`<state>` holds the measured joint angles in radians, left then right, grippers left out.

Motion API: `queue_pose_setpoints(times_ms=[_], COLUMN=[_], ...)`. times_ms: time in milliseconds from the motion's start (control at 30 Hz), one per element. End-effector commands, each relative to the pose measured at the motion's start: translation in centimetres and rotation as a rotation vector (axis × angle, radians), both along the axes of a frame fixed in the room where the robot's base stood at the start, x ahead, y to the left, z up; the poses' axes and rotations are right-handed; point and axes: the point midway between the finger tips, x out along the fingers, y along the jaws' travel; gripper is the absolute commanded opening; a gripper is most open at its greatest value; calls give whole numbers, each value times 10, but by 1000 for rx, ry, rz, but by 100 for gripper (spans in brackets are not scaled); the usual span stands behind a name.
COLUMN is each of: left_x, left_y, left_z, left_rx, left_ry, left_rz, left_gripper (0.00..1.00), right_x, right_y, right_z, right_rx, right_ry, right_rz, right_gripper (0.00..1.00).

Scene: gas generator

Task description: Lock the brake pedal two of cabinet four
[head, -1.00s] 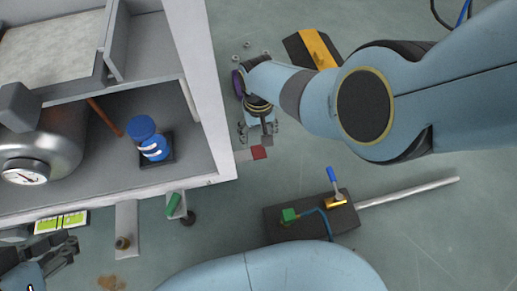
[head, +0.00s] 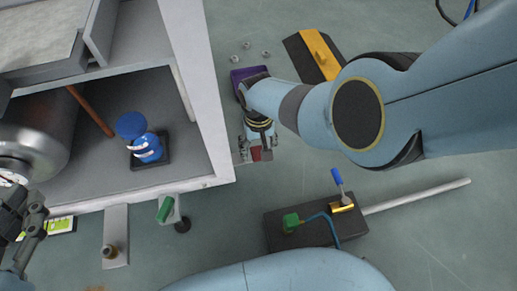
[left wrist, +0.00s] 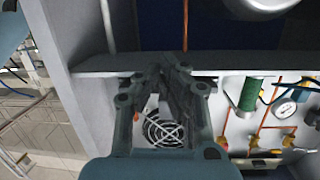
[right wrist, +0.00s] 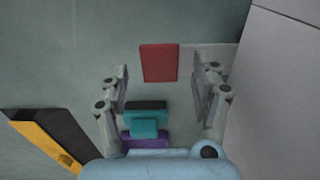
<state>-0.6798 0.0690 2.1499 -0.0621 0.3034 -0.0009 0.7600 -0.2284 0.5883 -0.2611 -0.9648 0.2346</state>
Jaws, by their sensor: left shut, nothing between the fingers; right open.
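A red flat plate, which looks like a pedal, shows between the fingers of my right gripper in the right wrist view (right wrist: 159,63) and beside the cabinet corner in the head view (head: 256,153). My right gripper (right wrist: 160,80) is open and points toward the plate, with no visible grip on it. A green pedal-like piece (head: 165,209) sticks out from the cabinet's lower edge. A teal block (right wrist: 146,123) on a purple base shows between the right fingers' bases. My left gripper (left wrist: 168,70) is shut and empty, near a cabinet shelf and at the left edge of the head view.
The white cabinet (head: 205,110) holds a metal tank (head: 38,135) and a blue device (head: 142,140). A yellow and black block (head: 315,55) and a dark box with a blue lever (head: 305,222) lie on the floor. Open floor lies between them.

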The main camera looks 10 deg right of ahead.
Motion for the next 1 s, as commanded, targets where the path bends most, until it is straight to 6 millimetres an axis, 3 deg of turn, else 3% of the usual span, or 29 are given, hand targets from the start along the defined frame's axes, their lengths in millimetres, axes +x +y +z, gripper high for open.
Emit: queue_pose_setpoints(times_ms=[300,667,1000], left_x=[25,27,27], left_y=[-4,-5,-5], left_z=[41,47,47], left_rx=[0,0,0], left_ry=[-180,-206,-205], left_rz=[-20,-23,-23], left_gripper=[0,0,0], right_x=[-1,0,0], right_y=[0,0,0], right_z=[-10,-10,-11], right_rx=[0,0,0], right_ry=[2,1,1], right_rz=[0,0,0], right_gripper=[64,64,21])
